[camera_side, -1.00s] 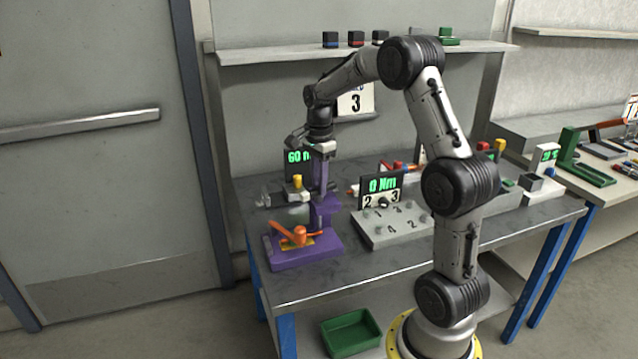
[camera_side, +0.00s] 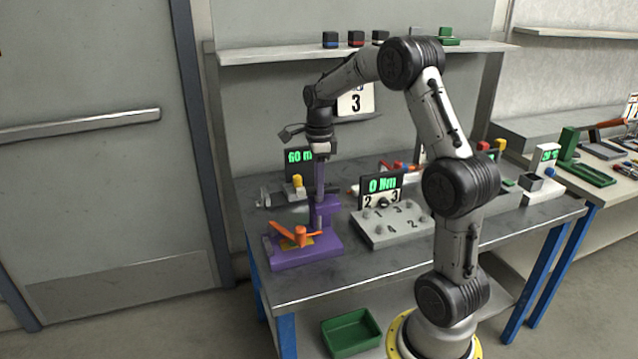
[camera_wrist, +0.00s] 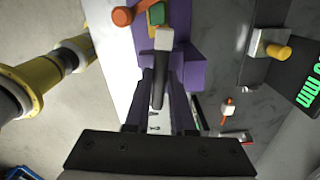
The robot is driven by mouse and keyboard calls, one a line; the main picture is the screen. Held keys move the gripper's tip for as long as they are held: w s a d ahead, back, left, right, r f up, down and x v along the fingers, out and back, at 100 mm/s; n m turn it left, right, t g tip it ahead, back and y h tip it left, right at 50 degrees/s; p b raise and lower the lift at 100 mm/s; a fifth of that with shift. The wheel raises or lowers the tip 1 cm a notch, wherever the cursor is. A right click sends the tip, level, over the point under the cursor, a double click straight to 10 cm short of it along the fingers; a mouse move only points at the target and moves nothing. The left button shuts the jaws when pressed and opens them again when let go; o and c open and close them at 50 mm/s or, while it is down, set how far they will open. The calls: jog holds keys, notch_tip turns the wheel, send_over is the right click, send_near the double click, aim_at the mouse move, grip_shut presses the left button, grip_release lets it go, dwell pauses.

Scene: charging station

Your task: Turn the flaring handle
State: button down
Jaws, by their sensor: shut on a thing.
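The purple flaring fixture (camera_side: 290,256) stands at the left front of the bench, with an orange lever (camera_side: 297,236) on its base. My gripper (camera_side: 320,190) points straight down at the fixture's back part. In the wrist view my gripper (camera_wrist: 160,112) is closed around a dark bar with a pale block at its end (camera_wrist: 165,38), which looks like the flaring handle. The orange lever (camera_wrist: 124,16) and a green piece (camera_wrist: 156,14) show beyond it. The exact contact is partly hidden by the fingers.
A grey block with numbered knobs (camera_side: 392,227) and a "0 Nm" display (camera_side: 381,186) stand close on the right. A vise-like device with a yellow knob (camera_side: 297,181) and a green-lit display (camera_side: 299,157) stand behind. A green bin (camera_side: 351,333) sits low in front.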

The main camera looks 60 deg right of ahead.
jog(key=shift+r, duration=0.15)
jog(key=c, duration=0.8)
grip_release()
jog(key=shift+o, duration=0.2)
notch_tip(320, 180, up, 14)
